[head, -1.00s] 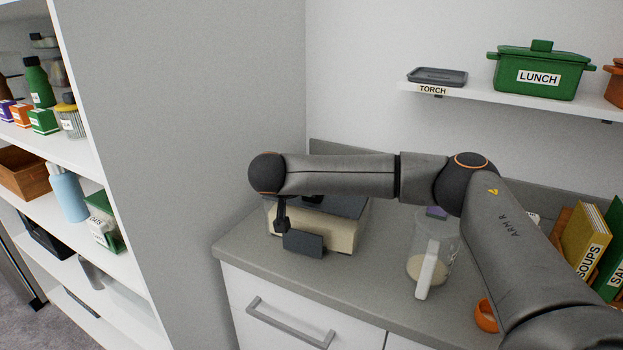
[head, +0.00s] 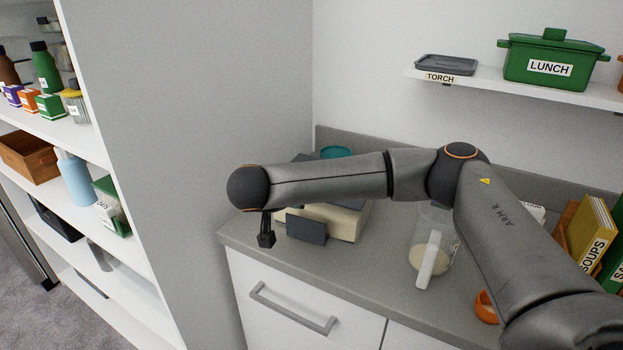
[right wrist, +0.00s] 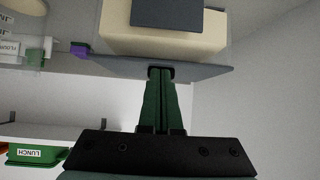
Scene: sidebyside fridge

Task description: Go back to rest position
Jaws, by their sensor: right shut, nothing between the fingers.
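My right arm reaches in from the right over the counter (head: 380,290). My right gripper (head: 266,238) hangs down at the arm's left end, near the counter's left front corner. It is just left of a cream appliance with a dark front panel (head: 306,229), and a gap seems to separate them. In the right wrist view the right gripper (right wrist: 161,70) has its fingers together with nothing between them. The cream appliance (right wrist: 165,38) also shows there, beyond the fingertips. My left gripper is not in view.
A clear jug (head: 428,262) and an orange ring-shaped thing (head: 486,307) stand on the counter, partly behind my arm. Books (head: 590,235) stand at right. A wall shelf (head: 500,86) holds a green LUNCH pot (head: 550,60). Stocked shelves (head: 95,145) stand at left.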

